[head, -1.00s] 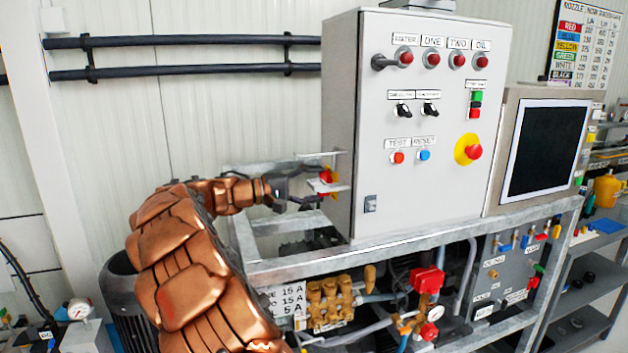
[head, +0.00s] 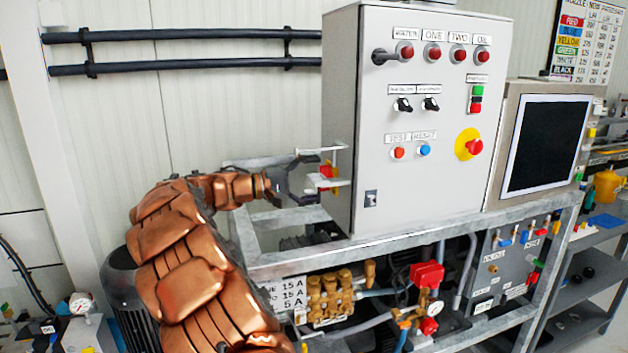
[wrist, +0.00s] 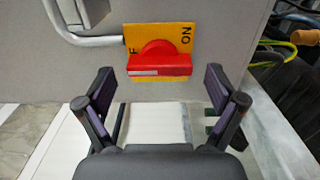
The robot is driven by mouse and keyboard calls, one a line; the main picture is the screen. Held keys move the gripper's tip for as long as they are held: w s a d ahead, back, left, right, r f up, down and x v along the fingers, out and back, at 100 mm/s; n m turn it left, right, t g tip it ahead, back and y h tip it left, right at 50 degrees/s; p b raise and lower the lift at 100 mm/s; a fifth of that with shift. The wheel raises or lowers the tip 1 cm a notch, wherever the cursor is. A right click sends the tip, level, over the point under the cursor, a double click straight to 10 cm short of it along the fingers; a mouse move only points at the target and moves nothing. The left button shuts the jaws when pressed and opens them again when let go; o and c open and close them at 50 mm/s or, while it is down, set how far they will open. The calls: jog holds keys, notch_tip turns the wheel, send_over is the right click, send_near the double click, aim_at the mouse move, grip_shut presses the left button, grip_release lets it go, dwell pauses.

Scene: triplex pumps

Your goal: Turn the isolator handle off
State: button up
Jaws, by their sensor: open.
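The isolator's red handle (wrist: 160,65) sits on a yellow plate (wrist: 174,33) on the grey cabinet's side. In the wrist view it lies level across the plate. "ON" is readable at the plate's right; only an "F" shows at its left. In the head view the handle (head: 327,175) is small, on the cabinet's left side. My gripper (wrist: 160,82) is open and empty, its fingers left and right of the handle's line and a little short of it. It also shows in the head view (head: 307,178), just left of the handle.
A bent metal pipe (wrist: 88,40) meets the plate's left side. Pale bars (head: 333,184) stick out near the handle. The cabinet (head: 430,190) stands on a galvanised frame (head: 400,245). Hoses (wrist: 290,42) hang at the wrist view's right.

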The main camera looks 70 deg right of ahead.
jog(key=v, duration=1.2)
dwell(0.4)
jog(key=s+a+f+n+t+y+p, duration=0.2)
jog(key=s+a+f+n+t+y, duration=0.1)
jog(key=a, duration=1.3)
jog(key=s+a+f+n+t+y+p, duration=0.1)
jog(key=s+a+f+n+t+y, duration=0.2)
jog(key=s+a+f, duration=0.4)
jog(key=s+a+f+n+t+y+p, duration=0.2)
jog(key=s+a+f+t+y, duration=0.3)
jog(key=a, duration=2)
jog(key=shift+s+f+n+t+y+p, duration=0.35)
jog(key=shift+s+f+n+y, duration=0.15)
jog(key=shift+f+n, duration=0.25)
